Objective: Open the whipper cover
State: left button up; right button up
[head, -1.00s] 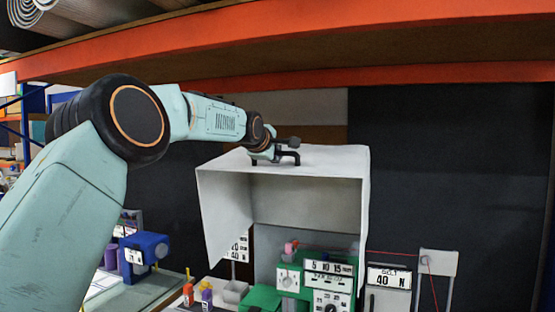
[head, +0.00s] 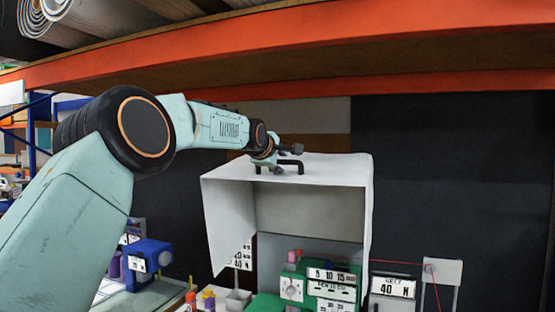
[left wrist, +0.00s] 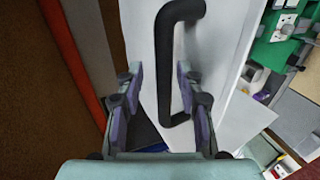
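The whipper cover (head: 315,171) is a white box-shaped hood with an open front, above and behind the green machine (head: 292,288). A black bar handle (head: 301,167) is on its top; it shows large in the left wrist view (left wrist: 166,70). My left gripper (head: 270,160) is at this handle. In the left wrist view my left gripper (left wrist: 163,98) has its two fingers spread on either side of the handle, with a gap visible on the left. Contact on the right side is unclear. My right gripper is not in view.
An orange shelf beam (head: 300,48) runs across above my arm, with rolls (head: 90,25) on it. Right of the machine stands a "40 N" sign (head: 392,287) with a red line near it. A blue device (head: 146,260) stands on a bench at the left.

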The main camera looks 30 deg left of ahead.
pick_arm(q)
jog(key=v, duration=0.8)
jog(key=shift+r, duration=0.15)
dwell(0.4)
